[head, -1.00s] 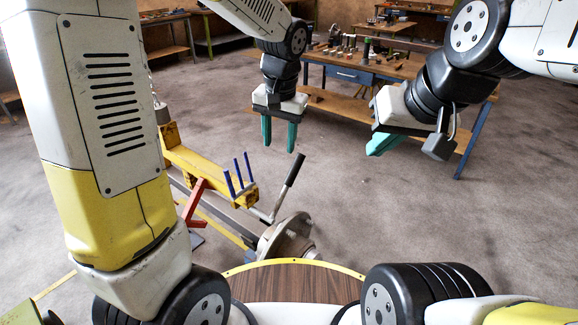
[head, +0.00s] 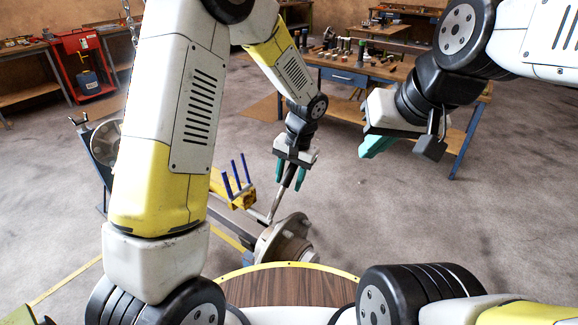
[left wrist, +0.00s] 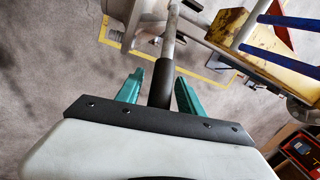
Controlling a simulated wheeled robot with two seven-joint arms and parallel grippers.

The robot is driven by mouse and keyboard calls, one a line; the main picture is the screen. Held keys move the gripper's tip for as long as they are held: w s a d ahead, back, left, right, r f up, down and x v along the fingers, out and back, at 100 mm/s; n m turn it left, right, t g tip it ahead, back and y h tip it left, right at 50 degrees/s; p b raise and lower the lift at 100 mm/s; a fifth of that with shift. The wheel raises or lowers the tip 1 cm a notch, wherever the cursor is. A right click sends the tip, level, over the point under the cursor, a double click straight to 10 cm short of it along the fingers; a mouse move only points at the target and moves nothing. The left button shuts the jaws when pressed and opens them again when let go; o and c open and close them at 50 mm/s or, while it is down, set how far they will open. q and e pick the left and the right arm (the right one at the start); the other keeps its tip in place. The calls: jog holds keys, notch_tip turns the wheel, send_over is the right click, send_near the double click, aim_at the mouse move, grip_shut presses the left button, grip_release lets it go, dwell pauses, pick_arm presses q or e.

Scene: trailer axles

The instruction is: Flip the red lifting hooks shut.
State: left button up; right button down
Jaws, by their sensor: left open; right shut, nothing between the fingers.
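My left gripper (head: 290,174) is open, its teal fingers on either side of the black handle of a metal lever (head: 273,209) that rises beside the axle hub (head: 284,242). In the left wrist view the black handle (left wrist: 161,85) stands between the open fingers (left wrist: 158,90), with a gap on each side. A red piece (left wrist: 285,38) shows beside the yellow beam (left wrist: 246,45) there; I cannot tell whether it is a lifting hook. My right gripper (head: 377,147) is shut and empty, in the air at right.
Blue upright pins (head: 237,173) stand on the yellow beam near the lever. A workbench (head: 350,75) with tools is behind the grippers. A red cart (head: 84,62) stands at the back left. A round wooden top with a yellow rim (head: 290,265) is in front. Floor at right is clear.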

pick_arm(q)
jog(key=shift+f, duration=0.15)
grip_shut()
dwell(1.4)
